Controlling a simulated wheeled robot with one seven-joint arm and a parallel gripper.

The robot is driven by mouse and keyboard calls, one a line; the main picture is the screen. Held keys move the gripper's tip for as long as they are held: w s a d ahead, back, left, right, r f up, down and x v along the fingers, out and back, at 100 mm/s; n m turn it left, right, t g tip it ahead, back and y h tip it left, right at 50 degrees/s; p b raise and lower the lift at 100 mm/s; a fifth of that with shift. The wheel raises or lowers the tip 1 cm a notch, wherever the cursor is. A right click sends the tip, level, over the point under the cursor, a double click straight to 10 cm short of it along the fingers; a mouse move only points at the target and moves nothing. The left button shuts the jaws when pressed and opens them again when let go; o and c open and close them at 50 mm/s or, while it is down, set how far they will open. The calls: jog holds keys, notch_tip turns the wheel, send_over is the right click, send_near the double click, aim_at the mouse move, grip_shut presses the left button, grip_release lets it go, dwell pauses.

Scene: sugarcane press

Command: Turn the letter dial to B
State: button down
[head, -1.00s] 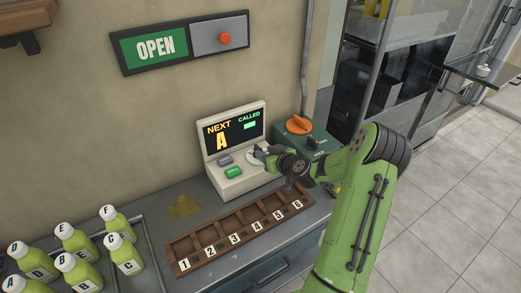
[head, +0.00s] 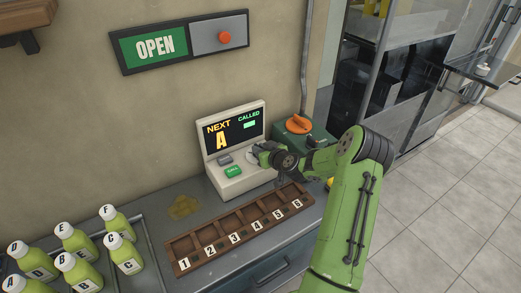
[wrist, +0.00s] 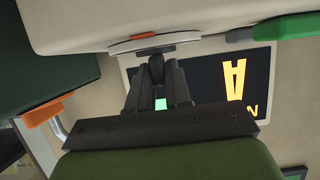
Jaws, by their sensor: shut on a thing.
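The ticket console (head: 233,187) stands on the counter against the wall. Its black screen (head: 233,130) reads NEXT with a large orange A, and CALLED with a small green mark. The screen shows upside down in the wrist view (wrist: 205,84). The letter dial (wrist: 152,41) is a pale disc on the console's sloped face, with a small orange mark and a dark grip bar; its letters cannot be read. My gripper (head: 261,153) is at the dial and mostly covers it in the head view. In the wrist view my gripper (wrist: 158,66) is shut on the dial's bar.
Grey and green buttons (head: 233,171) sit left of the dial. A green box with an orange knob (head: 298,124) stands close on the right. A numbered wooden rack (head: 240,226) lies in front, and lettered bottles (head: 78,243) stand in a tray at left.

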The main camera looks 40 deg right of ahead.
jog(key=shift+a, duration=0.1)
jog(key=shift+a+r+m+h+p, duration=0.2)
jog(key=shift+m+h+p, duration=0.4)
jog(key=shift+m+h, duration=0.45)
jog(key=shift+w+a+r+m+g+h+p, duration=0.15)
jog(key=shift+m+g+h+p, duration=0.25)
jog(key=shift+m+h+p, duration=0.4)
jog(key=shift+w+a+m+g+h+p, duration=0.15)
jog(key=shift+m+g+h+p, duration=0.35)
jog(key=shift+m+h+p, duration=0.55)
jog(key=shift+f+m+g+h+b, duration=0.4)
jog(key=shift+m+g+h+b, duration=0.25)
jog(key=shift+h, duration=0.35)
jog(key=shift+m+g+h+b, duration=0.6)
jog(key=shift+m+b, duration=0.15)
jog(key=shift+b, duration=0.3)
jog(key=shift+r, duration=0.1)
